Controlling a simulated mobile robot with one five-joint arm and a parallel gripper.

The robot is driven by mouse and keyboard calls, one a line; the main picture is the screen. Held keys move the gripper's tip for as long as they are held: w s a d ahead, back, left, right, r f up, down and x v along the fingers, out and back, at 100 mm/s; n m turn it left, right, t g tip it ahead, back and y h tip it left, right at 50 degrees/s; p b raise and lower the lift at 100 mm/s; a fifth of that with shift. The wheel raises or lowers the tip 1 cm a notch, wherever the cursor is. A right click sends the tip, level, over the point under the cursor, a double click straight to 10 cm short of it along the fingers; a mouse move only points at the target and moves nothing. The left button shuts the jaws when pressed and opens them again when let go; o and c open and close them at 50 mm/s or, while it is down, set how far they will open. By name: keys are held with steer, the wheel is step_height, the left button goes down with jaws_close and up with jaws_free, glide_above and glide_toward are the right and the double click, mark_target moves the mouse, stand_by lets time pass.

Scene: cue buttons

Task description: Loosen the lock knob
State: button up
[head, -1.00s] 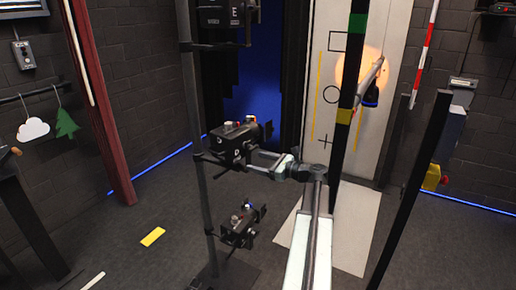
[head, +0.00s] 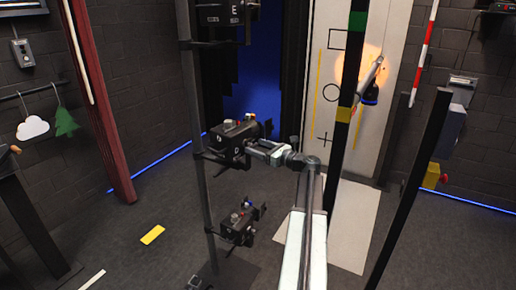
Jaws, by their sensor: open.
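A black boxy lamp unit (head: 234,146) is mounted at mid height on a dark upright pole (head: 196,120). Small knobs (head: 228,125) in pale and reddish colours sit on its top. I cannot tell which of these, if any, is the lock knob. My gripper (head: 252,147) reaches in from the right and is open. Its fingers are close to the right side of the middle unit, and contact cannot be told. The fingertips are small and partly merge with the dark unit.
A similar unit (head: 241,224) hangs lower on the same pole, and another (head: 222,12) is above. A dark post (head: 347,100) with coloured bands stands right of my arm. A white panel (head: 395,50) with black shapes stands behind. Open floor lies at lower left.

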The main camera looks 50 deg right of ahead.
steer(key=c, duration=1.4)
steer(key=shift+n, duration=0.3)
steer(key=n, duration=0.5)
steer(key=shift+a+n, duration=0.1)
steer(key=shift+n, duration=0.2)
steer(key=n, duration=0.5)
steer(key=shift+a+f, duration=0.1)
steer(key=n, duration=1.1)
steer(key=shift+f+b, duration=0.25)
steer(key=shift+b, duration=0.1)
steer(key=shift+n, duration=0.3)
